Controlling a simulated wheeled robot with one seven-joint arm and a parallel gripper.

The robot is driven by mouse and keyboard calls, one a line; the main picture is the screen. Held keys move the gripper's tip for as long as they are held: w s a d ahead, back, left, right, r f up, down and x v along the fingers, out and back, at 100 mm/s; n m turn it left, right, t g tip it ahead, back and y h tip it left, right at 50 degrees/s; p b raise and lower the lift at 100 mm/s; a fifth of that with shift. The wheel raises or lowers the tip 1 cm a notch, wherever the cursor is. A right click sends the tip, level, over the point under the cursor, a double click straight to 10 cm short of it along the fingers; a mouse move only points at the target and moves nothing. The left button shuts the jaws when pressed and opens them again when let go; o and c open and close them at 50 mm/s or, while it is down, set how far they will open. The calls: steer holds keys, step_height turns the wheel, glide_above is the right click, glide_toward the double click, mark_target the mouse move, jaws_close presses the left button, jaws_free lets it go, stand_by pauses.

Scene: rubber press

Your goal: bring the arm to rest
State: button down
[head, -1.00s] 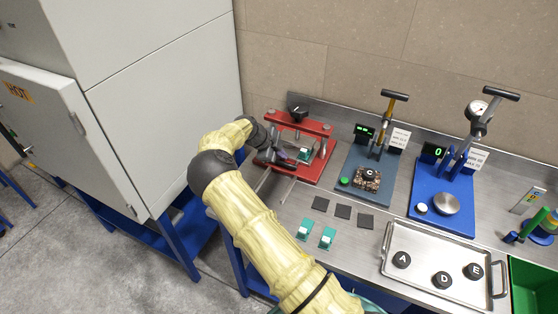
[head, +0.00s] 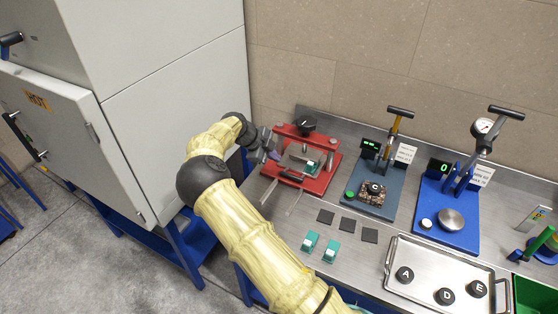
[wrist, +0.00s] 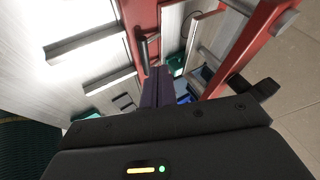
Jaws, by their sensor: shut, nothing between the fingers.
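My arm reaches from the bottom of the head view up to the left end of the steel bench. My gripper (head: 272,153) is beside the left side of the red press (head: 324,184). In the wrist view my gripper (wrist: 158,82) shows its two dark fingers close together, with nothing seen between them. The red frame of the press (wrist: 250,45) rises close on the right of the fingers in that view. Whether the fingers touch the press cannot be told.
A grey cabinet marked HOT (head: 170,90) stands close left of my arm. On the bench are a grey-blue press (head: 366,205), a blue press (head: 432,225), several dark squares (head: 348,225), two green-and-white pieces (head: 310,241) and a metal tray (head: 425,255) with lettered discs.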

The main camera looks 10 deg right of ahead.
steer(key=shift+a+r, duration=0.3)
steer(key=shift+r, duration=0.05)
steer(key=s+d+r+n+g+y, duration=0.1)
steer(key=s+d+r+n+y, duration=0.25)
steer(key=s+d+n, duration=0.65)
steer(key=s+a+r+n+t+y, duration=0.1)
steer(key=s+a+r+n+y, duration=0.1)
steer(key=s+n, duration=0.5)
steer(key=s+a+r+n+y, duration=0.1)
steer(key=s+a+r+n, duration=0.2)
steer(key=s, duration=1.4)
steer(key=n, duration=0.4)
steer(key=shift+s+a+r+t+y, duration=0.2)
steer(key=shift+a+r+t+y, duration=0.15)
steer(key=shift+r+t, duration=0.05)
